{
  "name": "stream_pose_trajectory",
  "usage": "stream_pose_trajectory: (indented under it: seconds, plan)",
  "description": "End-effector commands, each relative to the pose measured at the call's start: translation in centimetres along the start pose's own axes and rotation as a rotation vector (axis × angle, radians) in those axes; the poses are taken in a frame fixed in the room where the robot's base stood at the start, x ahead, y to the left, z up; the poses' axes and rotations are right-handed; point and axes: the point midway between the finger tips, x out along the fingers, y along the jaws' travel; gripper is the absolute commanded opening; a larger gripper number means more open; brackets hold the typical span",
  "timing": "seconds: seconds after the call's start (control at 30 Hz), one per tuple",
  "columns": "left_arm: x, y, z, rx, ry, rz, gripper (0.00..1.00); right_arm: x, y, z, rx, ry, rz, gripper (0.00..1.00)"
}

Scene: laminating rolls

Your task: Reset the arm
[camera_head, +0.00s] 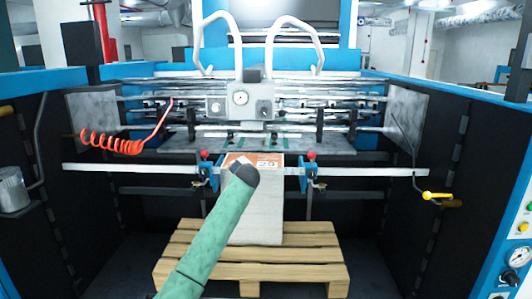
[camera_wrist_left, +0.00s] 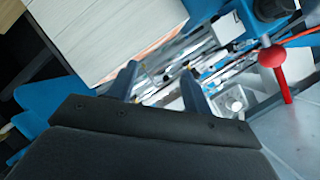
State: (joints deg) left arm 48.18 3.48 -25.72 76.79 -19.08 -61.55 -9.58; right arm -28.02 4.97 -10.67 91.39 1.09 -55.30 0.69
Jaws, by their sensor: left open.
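My left arm reaches in from the bottom of the head view in a green sleeve. Its dark wrist end (camera_head: 244,175) is in front of the top of a tall paper stack (camera_head: 258,215). The fingers are hidden there. In the left wrist view, the two dark fingers of my left gripper (camera_wrist_left: 160,78) stand apart with nothing between them. The white paper stack (camera_wrist_left: 105,35) is at the upper left of that view, beside the fingers. My right gripper is in neither view.
The stack stands on a wooden pallet (camera_head: 185,245). A blue crossbar clamp with red knobs (camera_head: 311,154) flanks it; a red knob (camera_wrist_left: 271,57) is near in the wrist view. Black side walls (camera_head: 446,160) bound the machine. A coiled red hose (camera_head: 112,142) hangs left.

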Motion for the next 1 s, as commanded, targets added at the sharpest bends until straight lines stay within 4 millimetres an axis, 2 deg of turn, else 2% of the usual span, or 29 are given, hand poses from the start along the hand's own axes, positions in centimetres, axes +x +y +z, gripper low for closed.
stream_pose_trajectory:
  seconds: [0.03, 0.27, 0.57, 0.77, 1.0]
  plan:
    - [0.1, 1.9, 1.9, -0.052, 0.0, 0.038, 0.5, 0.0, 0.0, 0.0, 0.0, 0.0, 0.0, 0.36]
    - [-0.3, 9.9, 10.2, -0.267, -0.02, 0.193, 0.5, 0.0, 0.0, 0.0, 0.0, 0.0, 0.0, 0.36]
    - [-2.7, 20.0, 22.5, -0.417, -0.109, 0.345, 0.5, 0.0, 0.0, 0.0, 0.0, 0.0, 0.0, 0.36]
    - [-5.5, 26.3, 31.2, -0.47, -0.19, 0.421, 0.5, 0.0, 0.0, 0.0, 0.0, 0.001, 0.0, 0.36]
    - [-10.3, 33.5, 42.0, -0.511, -0.313, 0.494, 0.5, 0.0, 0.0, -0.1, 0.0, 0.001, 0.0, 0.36]
